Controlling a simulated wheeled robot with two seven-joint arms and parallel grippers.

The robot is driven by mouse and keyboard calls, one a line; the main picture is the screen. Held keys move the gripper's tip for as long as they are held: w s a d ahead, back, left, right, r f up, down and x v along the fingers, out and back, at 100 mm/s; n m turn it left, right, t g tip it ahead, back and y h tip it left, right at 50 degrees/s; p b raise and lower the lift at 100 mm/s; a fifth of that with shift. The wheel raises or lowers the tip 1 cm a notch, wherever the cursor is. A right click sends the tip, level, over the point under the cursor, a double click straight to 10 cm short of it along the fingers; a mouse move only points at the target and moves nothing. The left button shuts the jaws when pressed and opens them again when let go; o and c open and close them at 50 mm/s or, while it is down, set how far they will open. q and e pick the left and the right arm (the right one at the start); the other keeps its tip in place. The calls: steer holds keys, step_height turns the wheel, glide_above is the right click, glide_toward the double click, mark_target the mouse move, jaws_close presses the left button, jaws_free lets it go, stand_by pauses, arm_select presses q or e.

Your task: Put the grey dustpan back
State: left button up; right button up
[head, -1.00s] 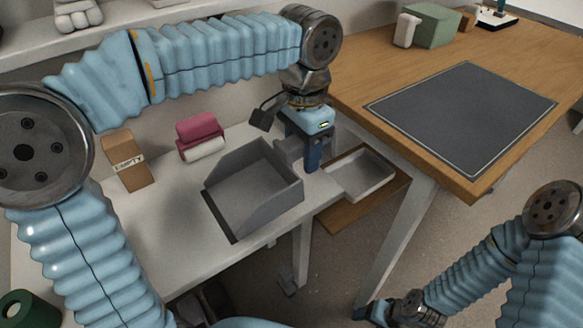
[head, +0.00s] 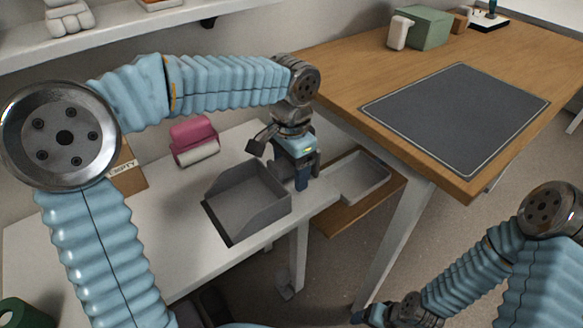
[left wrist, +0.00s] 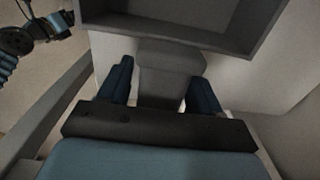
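The grey dustpan (head: 262,208), an open tray shape with raised side walls, is level at the right end of the white table (head: 165,235). A dark patch (head: 217,228) shows along its left edge; I cannot tell whether the pan touches the surface. My left gripper (head: 302,182) is at its right side.
A shallow grey-white tray (head: 357,178) sits on a low wooden board right of the dustpan. A pink item with a white roll (head: 193,143) and a brown box marked EMPTY (head: 128,168) stand behind. A wooden table (head: 440,55) with a dark mat (head: 455,115) is at right.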

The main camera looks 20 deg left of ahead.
arm_select(q)
steer(key=shift+o, duration=0.2)
steer(key=shift+f+b, duration=0.35)
steer(key=shift+b, duration=0.1)
steer(key=r+p, duration=0.1)
steer(key=r, duration=0.7)
steer(key=r+p, duration=0.1)
steer(key=r, duration=0.4)
steer(key=shift+s+d+p, duration=0.15)
steer(key=shift+d+p, duration=0.2)
steer(key=shift+r, duration=0.6)
steer(key=shift+s, duration=0.1)
